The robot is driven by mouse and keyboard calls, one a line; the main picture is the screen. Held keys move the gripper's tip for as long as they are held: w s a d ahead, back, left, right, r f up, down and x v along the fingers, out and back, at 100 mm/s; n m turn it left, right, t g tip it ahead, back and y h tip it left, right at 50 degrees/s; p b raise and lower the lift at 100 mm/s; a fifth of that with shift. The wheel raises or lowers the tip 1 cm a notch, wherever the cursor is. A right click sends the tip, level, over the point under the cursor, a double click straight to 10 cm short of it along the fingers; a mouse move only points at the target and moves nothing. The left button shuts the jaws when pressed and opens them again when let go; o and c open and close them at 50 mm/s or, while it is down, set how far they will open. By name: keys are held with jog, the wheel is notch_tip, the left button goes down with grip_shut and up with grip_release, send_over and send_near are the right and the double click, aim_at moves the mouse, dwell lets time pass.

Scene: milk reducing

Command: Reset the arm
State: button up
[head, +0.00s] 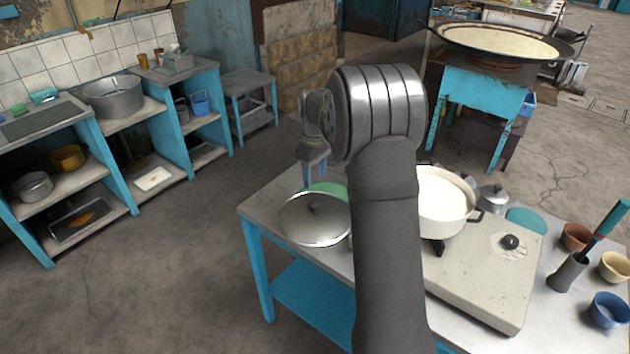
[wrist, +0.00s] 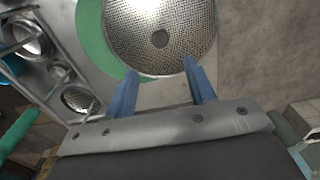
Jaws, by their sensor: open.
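My gripper (head: 314,168) is open and empty, above the left part of the table (head: 262,206). A round metal lid (head: 312,228) with a dark knob lies on the table below it, over a green round mat (head: 328,187). In the wrist view the lid (wrist: 160,15) and the green mat (wrist: 92,35) show beyond the two blue fingers (wrist: 160,67), which are apart with nothing between them. A white pot (head: 442,205) of milk stands on the stove (head: 480,270), partly hidden by my arm.
A small lidded metal pot (head: 494,199) stands behind the stove. Brown (head: 576,236), cream (head: 614,266) and blue (head: 608,309) bowls and a holder (head: 568,271) with a green-handled tool are at the right. Blue shelves (head: 118,210) stand at the left; the floor between is clear.

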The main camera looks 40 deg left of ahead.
aim_at(315, 204)
jog(key=shift+f, duration=0.15)
notch_tip(315, 204, down, 12)
jog(key=shift+r, duration=1.75)
